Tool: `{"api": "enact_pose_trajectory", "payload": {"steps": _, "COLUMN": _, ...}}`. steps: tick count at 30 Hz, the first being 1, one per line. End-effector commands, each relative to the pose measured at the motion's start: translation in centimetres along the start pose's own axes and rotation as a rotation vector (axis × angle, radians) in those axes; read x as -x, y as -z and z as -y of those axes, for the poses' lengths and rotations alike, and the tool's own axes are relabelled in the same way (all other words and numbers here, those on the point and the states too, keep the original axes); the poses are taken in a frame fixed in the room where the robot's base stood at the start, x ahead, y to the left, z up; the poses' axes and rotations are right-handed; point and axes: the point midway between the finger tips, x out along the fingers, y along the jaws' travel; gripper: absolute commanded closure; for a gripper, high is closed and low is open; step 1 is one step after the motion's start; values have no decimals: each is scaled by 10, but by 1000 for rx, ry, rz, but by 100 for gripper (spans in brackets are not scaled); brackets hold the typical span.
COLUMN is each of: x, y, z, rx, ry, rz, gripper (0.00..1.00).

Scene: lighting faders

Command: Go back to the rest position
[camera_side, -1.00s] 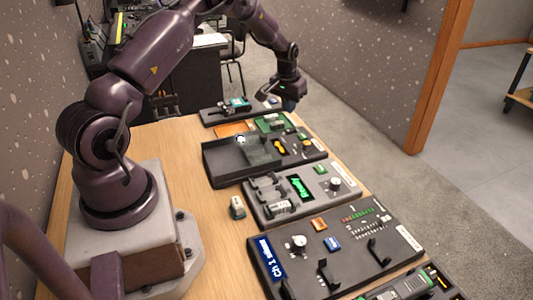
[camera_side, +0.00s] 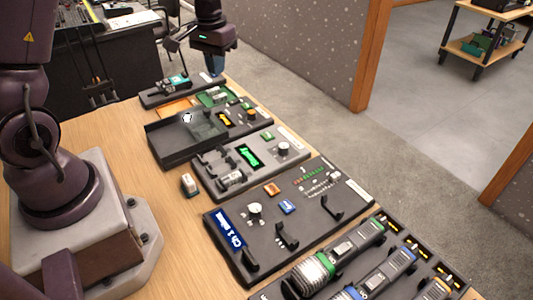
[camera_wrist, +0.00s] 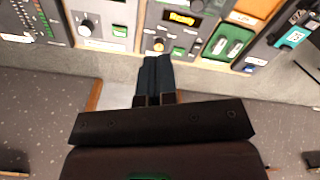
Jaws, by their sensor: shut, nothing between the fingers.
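My gripper (camera_side: 216,68) is at the far end of the table, just above and beyond the right end of the farthest dark panel (camera_side: 160,98). Its slim dark fingers point down. In the wrist view the fingers (camera_wrist: 156,62) lie together, shut and empty. No held object shows. The middle of my arm is out of the side view.
A row of dark panels runs along the table, including one with a blue display (camera_side: 230,229) and one with a green display (camera_side: 249,156). A small loose block (camera_side: 189,185) lies on bare wood. An open tray (camera_side: 168,147) stands farther back. Grey floor lies beyond.

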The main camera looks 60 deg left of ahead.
Motion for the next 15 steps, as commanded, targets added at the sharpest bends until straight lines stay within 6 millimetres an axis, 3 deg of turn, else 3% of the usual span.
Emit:
{"api": "enact_pose_trajectory", "payload": {"steps": 1, "x": 21, "y": -16, "z": -11, "rx": -28, "ry": 0, "rz": -22, "gripper": 100}}
{"api": "enact_pose_trajectory", "payload": {"steps": 6, "x": 69, "y": -73, "z": -39, "rx": -111, "ry": -6, "rz": -81, "gripper": 100}}
{"api": "enact_pose_trajectory", "payload": {"steps": 15, "x": 117, "y": -173, "z": -67, "rx": -269, "ry": -39, "rz": -241, "gripper": 100}}
